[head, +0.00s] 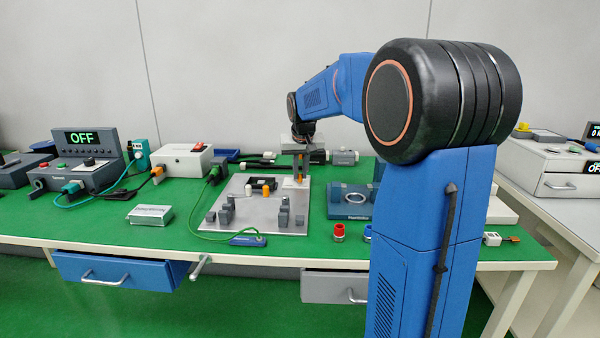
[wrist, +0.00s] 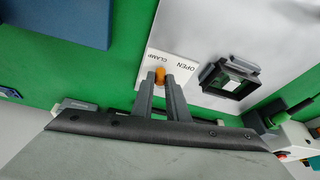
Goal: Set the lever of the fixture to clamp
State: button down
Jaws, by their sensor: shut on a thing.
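The fixture is a pale metal plate (head: 240,217) with grey blocks, lying on the green bench. Its lever has an orange tip (head: 299,180), which also shows in the wrist view (wrist: 159,73). The lever stands by a white label (wrist: 165,58) marked OPEN and CLAMP at the plate's far right corner. My gripper (head: 300,174) points down over this corner. In the wrist view its two grey fingers (wrist: 160,80) are shut on the lever, with the orange tip showing between them. The fingers hide most of the lever, so I cannot tell its setting.
A dark square frame (wrist: 230,78) sits on the plate near the lever. A blue stand with a ring (head: 350,203) is to the right. A white box (head: 182,163) and a unit reading OFF (head: 80,170) stand left. A green cable (head: 196,222) runs along the plate's left.

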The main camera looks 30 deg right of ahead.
jog(key=shift+d+n+y, duration=0.3)
jog(key=shift+d+n, duration=0.05)
jog(key=shift+n, duration=0.45)
jog(key=c, duration=1.7)
grip_release()
jog(key=shift+c, duration=0.2)
jog(key=v, duration=1.7)
jog(key=shift+s, duration=0.4)
jog(key=shift+r, duration=0.1)
